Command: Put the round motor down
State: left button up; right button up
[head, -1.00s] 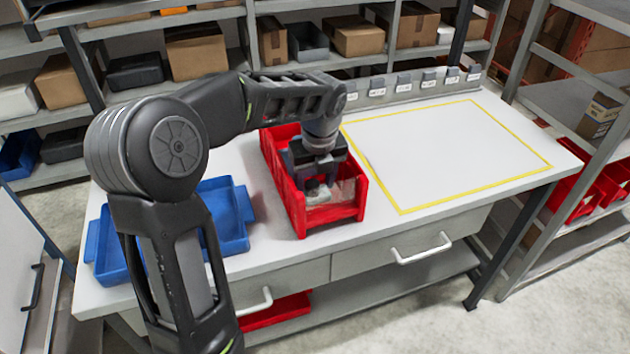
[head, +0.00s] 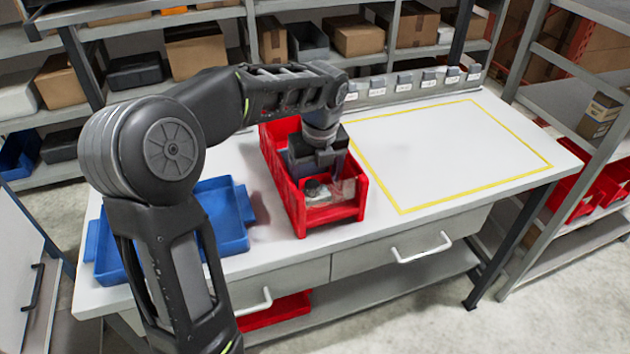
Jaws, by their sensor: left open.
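My left gripper (head: 320,174) points down inside the red bin (head: 301,220), near its front end. Its jaws are open, though the fingertips are small and partly hidden by its own body. A small dark round part (head: 314,187), which looks like the round motor, lies in the bin just below the gripper. Pale grey and whitish parts (head: 343,190) lie beside it and are hard to tell apart. The arm and gripper hide the middle of the bin. My right gripper is not in view.
A blue tray (head: 240,248) stands left of the red bin, partly behind my left arm. A yellow-outlined area (head: 450,150) on the white worktop to the right is empty. A row of small grey labelled dispensers (head: 403,82) lines the back edge.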

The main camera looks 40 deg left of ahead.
pick_arm(q)
notch_tip(320, 180, up, 10)
jog(key=s+d, duration=0.1)
jog(key=shift+d, duration=0.2)
dwell(0.6)
